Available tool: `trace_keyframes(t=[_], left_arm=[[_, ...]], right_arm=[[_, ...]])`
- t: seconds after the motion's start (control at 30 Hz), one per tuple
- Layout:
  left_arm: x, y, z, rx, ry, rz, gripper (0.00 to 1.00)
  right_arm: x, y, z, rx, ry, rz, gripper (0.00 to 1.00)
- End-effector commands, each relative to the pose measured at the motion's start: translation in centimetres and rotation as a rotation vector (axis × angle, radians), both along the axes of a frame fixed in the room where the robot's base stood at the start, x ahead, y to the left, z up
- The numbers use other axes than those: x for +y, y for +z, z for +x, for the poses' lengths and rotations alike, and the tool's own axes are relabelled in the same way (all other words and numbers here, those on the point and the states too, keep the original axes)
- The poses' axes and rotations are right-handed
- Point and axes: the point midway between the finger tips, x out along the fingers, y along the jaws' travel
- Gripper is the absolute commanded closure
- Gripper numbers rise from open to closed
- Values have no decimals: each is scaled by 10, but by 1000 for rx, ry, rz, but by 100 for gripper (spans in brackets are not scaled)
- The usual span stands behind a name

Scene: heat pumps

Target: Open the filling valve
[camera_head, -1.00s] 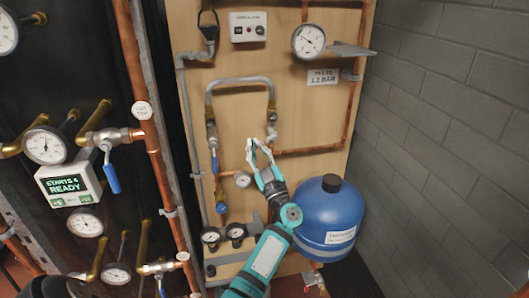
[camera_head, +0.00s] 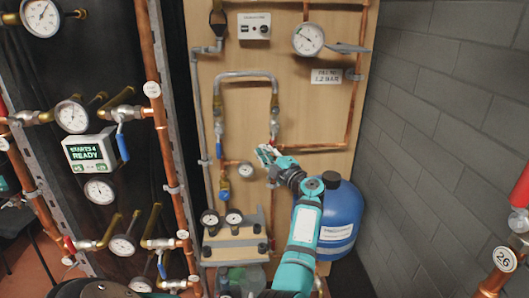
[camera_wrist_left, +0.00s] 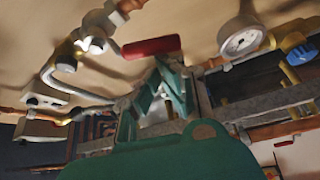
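A pipe loop (camera_head: 247,75) is fixed to the wooden board. Its left leg carries a valve with a blue lever (camera_head: 219,150); its right leg carries a brass valve (camera_head: 274,112). A red lever (camera_wrist_left: 151,46) shows in the left wrist view, just beyond my fingertips. My left gripper (camera_head: 266,153) is just below the right-leg valve; it also shows in the left wrist view (camera_wrist_left: 165,85). Its fingers look apart and empty, with no clear contact on the red lever. No readable label names the filling valve. My right gripper is not in view.
A blue vessel (camera_head: 327,220) stands right of my left forearm. A small gauge (camera_head: 245,170) sits left of the gripper, also seen in the wrist view (camera_wrist_left: 240,40). The dark panel (camera_head: 85,180) at left carries gauges and levers. A brick wall (camera_head: 440,120) bounds the right.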

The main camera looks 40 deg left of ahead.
Motion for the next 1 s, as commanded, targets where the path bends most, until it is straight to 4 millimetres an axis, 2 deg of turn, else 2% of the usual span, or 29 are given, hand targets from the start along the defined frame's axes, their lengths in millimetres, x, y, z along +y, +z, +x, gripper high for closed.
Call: trace_keyframes(t=[0.13, 0.4, 1.0], left_arm=[[-6, -3, 8, -85, -9, -74, 100], [-10, -6, 13, -188, -9, -159, 100], [-12, -7, 15, -230, -9, -193, 100]], right_arm=[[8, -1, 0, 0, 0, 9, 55], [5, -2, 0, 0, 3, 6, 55], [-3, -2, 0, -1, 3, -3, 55]])
